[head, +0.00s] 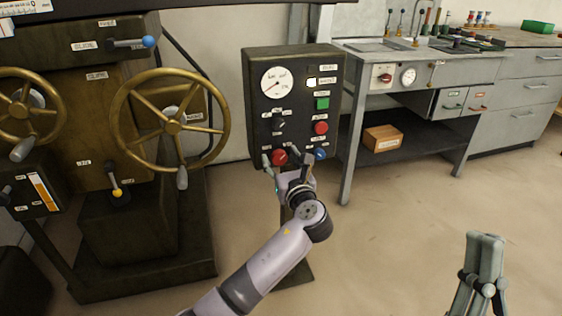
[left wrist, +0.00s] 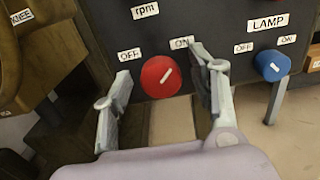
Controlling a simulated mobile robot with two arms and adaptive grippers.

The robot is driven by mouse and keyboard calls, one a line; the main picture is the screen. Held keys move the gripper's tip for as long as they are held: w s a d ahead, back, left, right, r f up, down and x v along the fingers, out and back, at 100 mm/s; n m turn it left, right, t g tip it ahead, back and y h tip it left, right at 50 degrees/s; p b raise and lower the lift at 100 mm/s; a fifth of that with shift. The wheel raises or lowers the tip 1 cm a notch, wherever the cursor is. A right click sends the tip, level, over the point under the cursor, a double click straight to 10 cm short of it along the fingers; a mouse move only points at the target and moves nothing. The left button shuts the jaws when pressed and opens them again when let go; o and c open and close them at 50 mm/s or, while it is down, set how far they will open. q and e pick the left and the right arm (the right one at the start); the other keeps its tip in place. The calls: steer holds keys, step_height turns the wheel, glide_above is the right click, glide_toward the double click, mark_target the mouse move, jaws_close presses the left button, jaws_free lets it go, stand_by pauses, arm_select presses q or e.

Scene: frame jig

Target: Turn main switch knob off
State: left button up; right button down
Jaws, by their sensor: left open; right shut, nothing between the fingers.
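A red knob (head: 279,157) sits at the bottom left of the dark control panel (head: 256,122). In the left wrist view the red knob (left wrist: 161,76) lies between labels OFF on the left and ON on the right; its white pointer mark leans up and right, toward ON. Its name label is not readable. My left gripper (head: 283,162) is open in front of it. In the left wrist view its fingers (left wrist: 162,84) stand on either side of the knob, with visible gaps; depth contact cannot be told. My right gripper (head: 484,256) is shut and empty at lower right.
A blue LAMP knob (left wrist: 273,66) sits right of the red one, near my right-hand finger. Above are a dial (head: 279,82), a green button (head: 322,103) and a red button (head: 320,128). A machine with handwheels (head: 172,115) stands left.

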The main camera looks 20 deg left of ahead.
arm_select(q)
steer(key=shift+c, duration=0.5)
steer(key=c, duration=1)
